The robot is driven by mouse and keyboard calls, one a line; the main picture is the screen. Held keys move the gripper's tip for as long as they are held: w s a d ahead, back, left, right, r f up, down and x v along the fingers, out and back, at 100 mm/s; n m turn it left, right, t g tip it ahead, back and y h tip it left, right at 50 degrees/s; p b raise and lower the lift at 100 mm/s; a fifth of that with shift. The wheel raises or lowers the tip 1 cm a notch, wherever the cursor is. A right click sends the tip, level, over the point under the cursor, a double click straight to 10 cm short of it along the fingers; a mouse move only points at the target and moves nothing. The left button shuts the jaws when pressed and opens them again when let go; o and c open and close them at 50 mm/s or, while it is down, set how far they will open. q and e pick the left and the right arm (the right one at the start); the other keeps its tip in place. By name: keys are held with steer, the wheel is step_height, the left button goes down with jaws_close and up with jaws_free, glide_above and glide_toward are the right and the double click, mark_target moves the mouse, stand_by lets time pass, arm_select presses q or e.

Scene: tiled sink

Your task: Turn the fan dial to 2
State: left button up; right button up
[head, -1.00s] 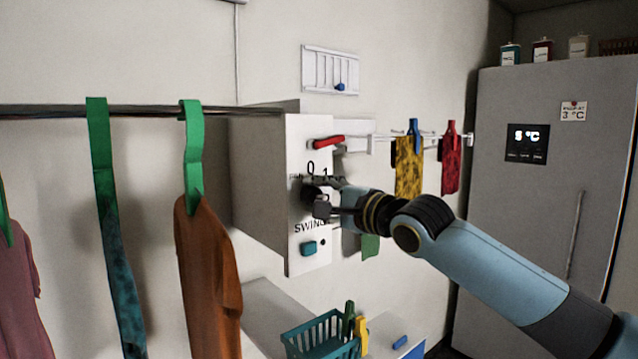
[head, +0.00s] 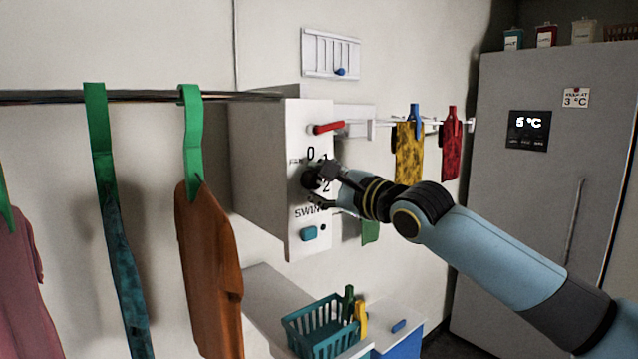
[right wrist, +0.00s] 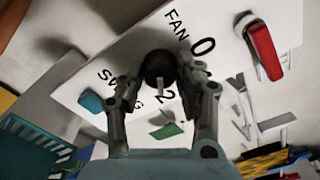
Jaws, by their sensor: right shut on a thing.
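The fan dial (head: 310,179) is a black round knob on the front of a white box (head: 312,225) on the wall. The printed marks 0, 1 and 2 show around it in the head view. My right gripper (head: 322,185) is shut on the dial, one finger above and one below. In the right wrist view, the dial (right wrist: 159,66) sits between my fingers. Its pale pointer line points down toward the printed 2; a finger hides the 1. My left gripper is not in view.
A red lever (head: 328,128) sits above the dial and a teal swing button (head: 309,233) below. A rod with hanging clothes (head: 212,270) is at left. A teal basket (head: 318,328) stands below. A grey fridge (head: 540,200) is at right.

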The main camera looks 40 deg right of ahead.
steer(key=o, duration=1.1)
